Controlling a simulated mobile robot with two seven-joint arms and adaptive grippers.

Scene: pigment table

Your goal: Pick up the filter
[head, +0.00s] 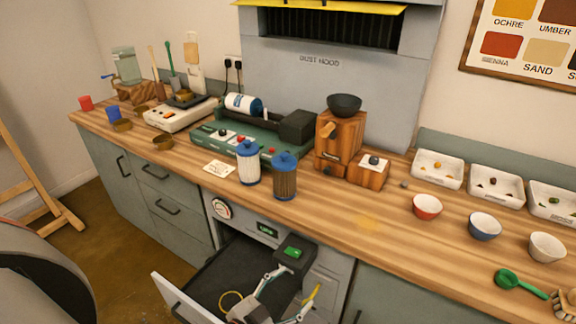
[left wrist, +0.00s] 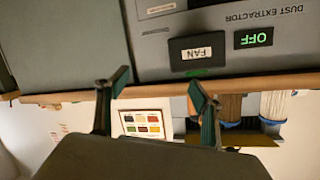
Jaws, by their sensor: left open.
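Two upright cartridge filters with blue caps stand on the counter in the head view: a white one (head: 248,164) and a brown one (head: 285,180) to its right. Another blue-and-white cartridge (head: 243,104) lies on the green machine. My left gripper (head: 298,287) is over the open drawer, below the counter edge and apart from the filters. In the left wrist view its fingers (left wrist: 158,85) are spread and empty. My right gripper is not seen.
The drawer (head: 185,298) stands open under the counter (head: 345,213). The green machine (head: 225,139) is behind the filters, and a wooden grinder (head: 340,140) stands to their right. The dust extractor panel shows OFF (left wrist: 253,38) beside FAN (left wrist: 197,53). Bowls and trays are farther right.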

